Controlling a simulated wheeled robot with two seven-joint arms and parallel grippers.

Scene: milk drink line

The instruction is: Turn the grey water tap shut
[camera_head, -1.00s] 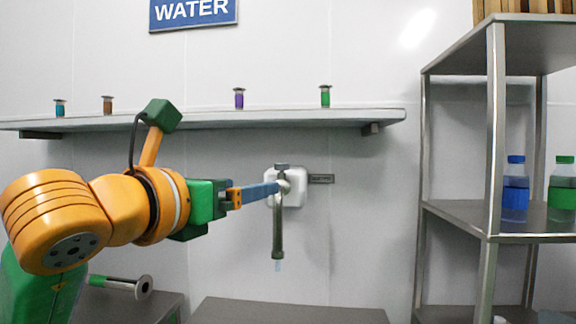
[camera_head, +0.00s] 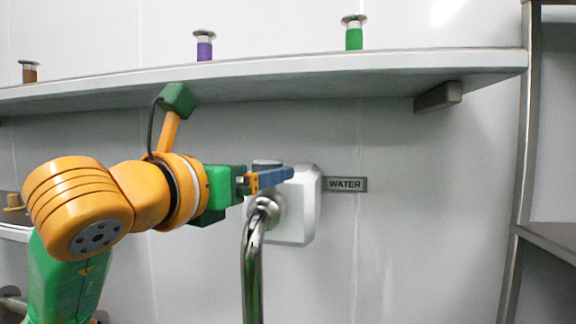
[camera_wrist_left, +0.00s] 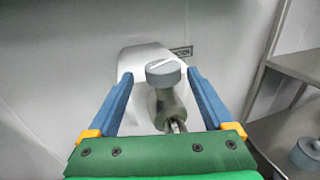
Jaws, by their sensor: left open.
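The water tap has a grey round knob with a pale line across its top; in the left wrist view the knob (camera_wrist_left: 163,73) sits between my open fingers. In the head view the knob (camera_head: 266,163) is partly hidden by a blue finger. The shiny spout (camera_head: 252,265) curves down from a white wall block (camera_head: 300,215) and leaves the picture, so its outlet is hidden. My left gripper (camera_head: 288,174) is open at the knob, one finger on each side; it also shows in the left wrist view (camera_wrist_left: 160,75). I cannot tell whether the fingers touch it. My right gripper is not in view.
A "WATER" label (camera_head: 345,184) is on the wall right of the tap. A long shelf (camera_head: 330,75) with purple (camera_head: 204,46) and green (camera_head: 353,34) containers runs above my arm. A metal rack (camera_head: 522,150) stands at right. The wall between is clear.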

